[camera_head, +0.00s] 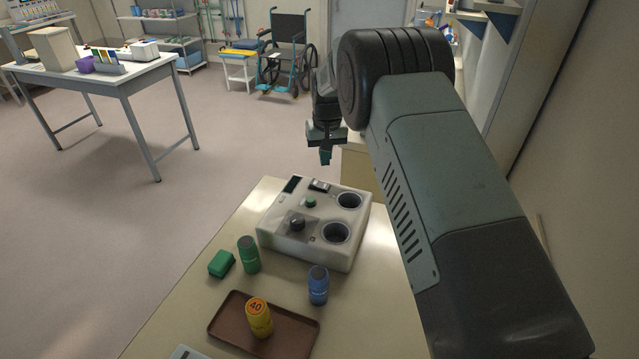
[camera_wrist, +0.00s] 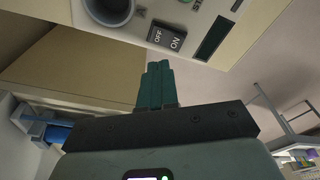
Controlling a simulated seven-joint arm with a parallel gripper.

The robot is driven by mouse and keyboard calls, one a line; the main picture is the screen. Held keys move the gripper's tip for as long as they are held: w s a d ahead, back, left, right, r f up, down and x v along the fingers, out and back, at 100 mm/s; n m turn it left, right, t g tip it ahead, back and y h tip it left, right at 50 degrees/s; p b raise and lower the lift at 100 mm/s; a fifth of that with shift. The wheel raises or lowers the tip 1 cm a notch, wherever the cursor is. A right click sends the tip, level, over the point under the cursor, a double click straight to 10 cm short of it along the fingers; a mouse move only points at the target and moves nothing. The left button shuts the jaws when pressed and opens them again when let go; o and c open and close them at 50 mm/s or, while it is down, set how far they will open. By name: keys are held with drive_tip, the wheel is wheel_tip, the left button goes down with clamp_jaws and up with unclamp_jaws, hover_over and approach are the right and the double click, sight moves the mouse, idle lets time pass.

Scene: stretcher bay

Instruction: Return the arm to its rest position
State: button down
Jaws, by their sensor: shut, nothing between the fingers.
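My gripper (camera_head: 325,157) hangs in the air just beyond the far edge of the machine, pointing down. Its teal fingers are together with nothing between them. In the wrist view the shut fingers (camera_wrist: 156,84) show below the machine's OFF/ON switch (camera_wrist: 166,38), apart from it as far as I can tell. The grey machine (camera_head: 285,243) stands on the near table with two round wells, a knob, a green button and a small dark display. My arm reaches in from the lower right, bent at a large black joint.
On the near table (camera_head: 190,311) are a green cylinder (camera_head: 249,254), a green block (camera_head: 221,264), a blue cylinder (camera_head: 318,285) and a brown tray (camera_head: 226,315) bearing a yellow cylinder (camera_head: 259,317) marked 40. A wheelchair (camera_head: 287,48) and a white table (camera_head: 128,78) stand farther off. Open floor lies left.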

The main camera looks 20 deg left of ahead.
idle(0.3)
drive_tip(key=s+d+r+m, duration=0.1)
drive_tip(key=d+r, duration=0.7)
drive_tip(key=r, duration=0.6)
drive_tip(key=s+d+r+m+t, duration=0.2)
drive_tip(key=s+d+r, duration=0.7)
drive_tip(key=d+r, duration=0.4)
drive_tip(key=s+d+r+m+t, duration=0.1)
drive_tip(key=s+d+r, duration=0.1)
drive_tip(key=s+d, duration=0.4)
drive_tip(key=s+d+r, duration=0.3)
drive_tip(key=s, duration=0.6)
drive_tip(key=s+d+f, duration=0.2)
drive_tip(key=s, duration=0.4)
drive_tip(key=s+d+f+m+t, duration=0.1)
drive_tip(key=s+d, duration=0.1)
drive_tip(key=s, duration=0.4)
drive_tip(key=shift+d+f+m+h, duration=0.3)
drive_tip(key=shift+f+h, duration=0.05)
drive_tip(key=shift+h, duration=0.05)
drive_tip(key=shift+s, duration=0.1)
